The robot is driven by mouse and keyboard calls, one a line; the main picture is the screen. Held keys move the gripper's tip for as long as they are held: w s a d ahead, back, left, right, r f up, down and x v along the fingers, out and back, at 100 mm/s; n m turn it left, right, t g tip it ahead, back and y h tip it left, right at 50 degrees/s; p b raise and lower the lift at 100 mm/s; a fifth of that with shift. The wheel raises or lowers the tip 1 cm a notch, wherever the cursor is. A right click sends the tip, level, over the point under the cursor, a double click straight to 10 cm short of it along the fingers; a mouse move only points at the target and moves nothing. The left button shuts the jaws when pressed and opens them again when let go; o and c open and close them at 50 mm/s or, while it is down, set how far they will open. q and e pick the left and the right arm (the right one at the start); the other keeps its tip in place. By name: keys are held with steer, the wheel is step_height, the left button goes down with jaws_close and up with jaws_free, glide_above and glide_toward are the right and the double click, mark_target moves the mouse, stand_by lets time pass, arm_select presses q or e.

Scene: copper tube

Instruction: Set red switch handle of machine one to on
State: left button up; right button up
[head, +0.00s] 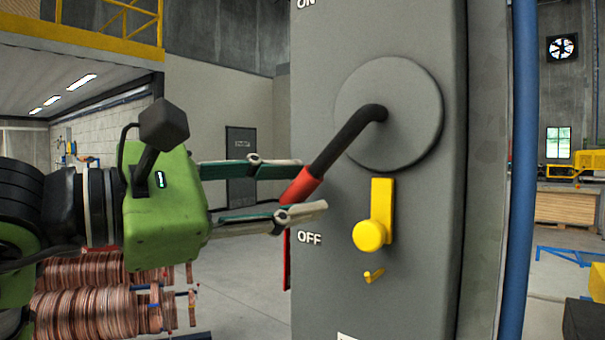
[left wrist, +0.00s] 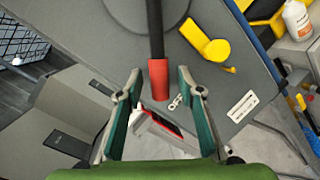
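The switch handle is a black bent lever with a red grip (head: 300,187), mounted on a round grey disc (head: 410,110) on the grey machine panel (head: 330,300). The lever points down and left, its red end just above the OFF label (head: 309,237). The ON label (head: 306,3) is at the panel's top. My left gripper (head: 296,187) is open, one finger above and one below the red grip. In the left wrist view, the red grip (left wrist: 158,80) lies between the spread fingers, with gaps on both sides. My right gripper is not in view.
A yellow latch with a round knob (head: 369,235) sticks out right of the handle, with a small yellow hook (head: 373,275) below it. A blue pipe (head: 520,170) runs along the panel's right side. Copper coils (head: 100,295) stand at lower left.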

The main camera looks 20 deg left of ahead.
arm_select(q)
steer(key=shift+w+d, duration=0.3)
steer(key=shift+w, duration=0.1)
steer(key=shift+w+d, duration=0.2)
steer(key=shift+w, duration=0.2)
steer(key=shift+c, duration=0.3)
steer(key=shift+s, duration=0.1)
jaws_close()
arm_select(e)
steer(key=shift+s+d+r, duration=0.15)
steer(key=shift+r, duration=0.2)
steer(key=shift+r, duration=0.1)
